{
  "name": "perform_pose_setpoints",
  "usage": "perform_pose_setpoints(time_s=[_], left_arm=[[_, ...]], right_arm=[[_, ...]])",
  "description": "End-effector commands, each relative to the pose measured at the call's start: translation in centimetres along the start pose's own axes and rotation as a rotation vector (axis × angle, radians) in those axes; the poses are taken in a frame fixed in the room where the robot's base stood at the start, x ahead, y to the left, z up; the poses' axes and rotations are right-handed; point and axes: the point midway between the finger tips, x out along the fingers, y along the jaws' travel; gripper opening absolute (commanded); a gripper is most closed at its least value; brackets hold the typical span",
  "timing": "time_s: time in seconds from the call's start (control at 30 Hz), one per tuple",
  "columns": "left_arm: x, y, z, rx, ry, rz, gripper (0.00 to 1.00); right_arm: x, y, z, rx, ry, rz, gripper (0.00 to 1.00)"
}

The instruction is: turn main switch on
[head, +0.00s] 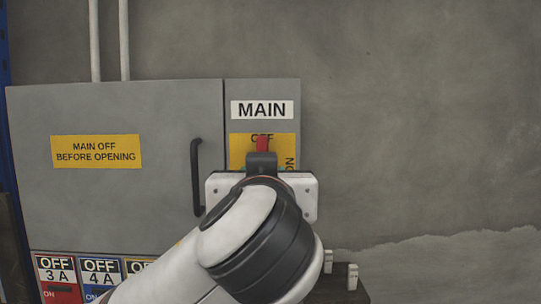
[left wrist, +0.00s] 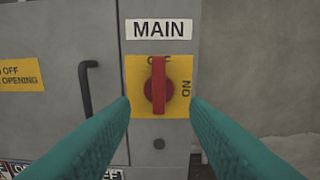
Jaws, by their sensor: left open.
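The main switch is a red rotary handle (left wrist: 158,86) on a yellow plate (left wrist: 180,66) under the MAIN label (left wrist: 158,29). In the left wrist view the handle stands upright, its upper end at the OFF mark; ON is printed sideways at the right. My left gripper (left wrist: 160,108) is open, its two teal fingers apart, one on each side of the handle's lower part. I cannot tell whether they touch the plate. In the head view my left gripper and arm hide most of the switch; only the red top (head: 262,144) shows. My right gripper is not in view.
The grey cabinet (head: 110,200) has a black door handle (head: 197,178) left of the switch and a yellow warning label (head: 96,151). Numbered OFF panels (head: 58,270) sit below. Bare wall (head: 420,140) lies to the right.

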Motion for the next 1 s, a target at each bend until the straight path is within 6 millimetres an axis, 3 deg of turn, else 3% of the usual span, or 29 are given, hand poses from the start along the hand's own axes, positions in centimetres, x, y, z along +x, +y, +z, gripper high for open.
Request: perform_pose_setpoints(time_s=[0.17, 0.5, 0.7, 1.0], left_arm=[[1.0, 0.0, 0.7, 0.001, -0.009, 0.007, 0.42], [7.6, 0.2, 1.1, 0.003, -0.006, 0.008, 0.42], [10.6, 0.1, 0.9, 0.001, -0.008, 0.007, 0.42], [11.8, 0.0, 0.5, -0.001, -0.009, 0.004, 0.42]], right_arm=[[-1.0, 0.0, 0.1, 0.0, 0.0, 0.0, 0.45], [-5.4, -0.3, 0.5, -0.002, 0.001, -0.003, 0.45], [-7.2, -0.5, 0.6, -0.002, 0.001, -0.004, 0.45], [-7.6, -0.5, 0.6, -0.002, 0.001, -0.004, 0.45]])
